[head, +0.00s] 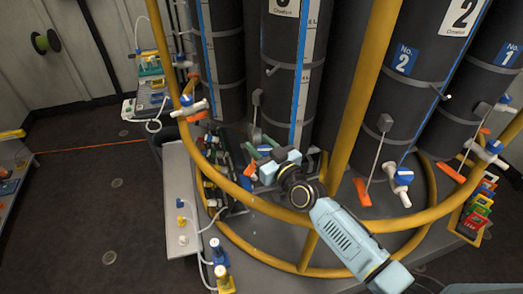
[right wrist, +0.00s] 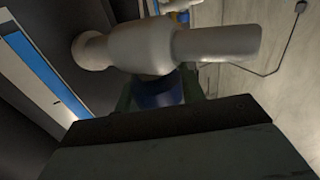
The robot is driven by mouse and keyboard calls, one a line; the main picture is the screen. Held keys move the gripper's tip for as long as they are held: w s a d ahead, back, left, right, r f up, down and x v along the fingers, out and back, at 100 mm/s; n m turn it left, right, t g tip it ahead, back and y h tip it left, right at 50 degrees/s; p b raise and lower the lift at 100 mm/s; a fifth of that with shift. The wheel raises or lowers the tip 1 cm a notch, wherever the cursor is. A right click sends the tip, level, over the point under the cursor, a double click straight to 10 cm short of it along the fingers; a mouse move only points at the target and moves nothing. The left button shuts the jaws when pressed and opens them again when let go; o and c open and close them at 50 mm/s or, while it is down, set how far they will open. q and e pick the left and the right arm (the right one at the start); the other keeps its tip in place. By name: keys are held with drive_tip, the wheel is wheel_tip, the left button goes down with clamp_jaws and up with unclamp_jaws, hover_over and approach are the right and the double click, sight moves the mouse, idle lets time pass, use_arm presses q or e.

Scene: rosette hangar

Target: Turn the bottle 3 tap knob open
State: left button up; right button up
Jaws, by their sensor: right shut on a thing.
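Bottle 3 (head: 280,45) is the tall dark cylinder at the upper middle of the head view, its number sign cut off by the top edge. Its tap shows in the right wrist view as a white body with a spout (right wrist: 175,48) lying sideways. The blue tap knob (right wrist: 158,93) is under the white body, between the green fingertips. My right gripper (head: 266,157) is shut on this knob; in the head view the gripper largely hides the tap. The lower part of the knob is hidden by the gripper in the wrist view. My left gripper is not in view.
A yellow ring rail (head: 270,207) and upright (head: 352,90) surround the bottles, close to my right arm. Other bottles' taps with blue knobs (head: 403,176) stand right and left (head: 187,100). A grey side bench (head: 181,205) stands left; the dark floor (head: 90,200) beyond is mostly clear.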

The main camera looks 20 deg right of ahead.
drive_tip(key=shift+y, duration=0.3)
drive_tip(key=o, duration=1)
drive_tip(key=v, duration=1.3)
drive_tip(key=shift+s+d+r, duration=0.1)
drive_tip(key=shift+s+r, duration=0.05)
